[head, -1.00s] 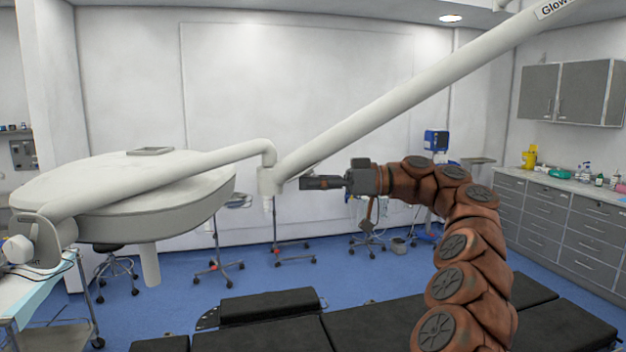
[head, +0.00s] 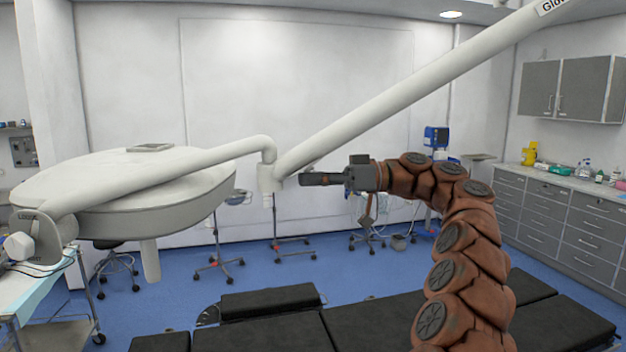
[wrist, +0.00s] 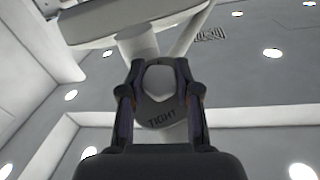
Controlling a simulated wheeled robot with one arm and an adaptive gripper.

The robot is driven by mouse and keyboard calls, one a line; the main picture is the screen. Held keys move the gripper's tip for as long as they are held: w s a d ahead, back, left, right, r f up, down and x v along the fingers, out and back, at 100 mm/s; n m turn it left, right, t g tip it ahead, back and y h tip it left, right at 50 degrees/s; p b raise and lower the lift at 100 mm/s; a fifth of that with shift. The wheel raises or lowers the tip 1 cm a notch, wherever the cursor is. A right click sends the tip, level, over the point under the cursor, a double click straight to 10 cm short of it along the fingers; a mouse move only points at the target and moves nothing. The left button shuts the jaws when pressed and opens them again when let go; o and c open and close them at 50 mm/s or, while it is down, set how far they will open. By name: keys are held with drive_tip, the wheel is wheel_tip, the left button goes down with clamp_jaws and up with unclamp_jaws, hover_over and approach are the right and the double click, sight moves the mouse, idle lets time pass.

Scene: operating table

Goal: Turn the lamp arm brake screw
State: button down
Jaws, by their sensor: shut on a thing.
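The white lamp arm runs down to a vertical joint (head: 268,178) in the middle of the head view. My gripper (head: 303,179) points left at the right side of this joint. In the wrist view my gripper (wrist: 159,85) has its two fingers on either side of a pale rounded knob, the brake screw (wrist: 158,78), and is shut on it. A grey plate marked TIGHT (wrist: 162,117) shows just below the screw, between the fingers. In the head view the screw cannot be made out from the fingertips. Another white knob (head: 18,246) sits at the far left, by a LOOSE mark.
The big lamp head (head: 130,190) hangs at left. The sloping lamp arm (head: 400,95) passes above my gripper. The black operating table (head: 370,328) lies below. Drawers (head: 560,215) stand at right. The space around my wrist looks clear.

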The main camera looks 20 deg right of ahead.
drive_tip(key=c, duration=0.8)
unclamp_jaws()
drive_tip(key=shift+t+h, duration=0.3)
drive_tip(key=shift+t, duration=0.5)
drive_tip(key=shift+m+t+h+b, duration=0.3)
drive_tip(key=shift+m+t+b, duration=0.2)
drive_tip(key=shift+t+b, duration=0.35)
drive_tip(key=shift+f+t+h+b, duration=0.2)
drive_tip(key=shift+t+h+b, duration=0.3)
drive_tip(key=shift+t+b, duration=1)
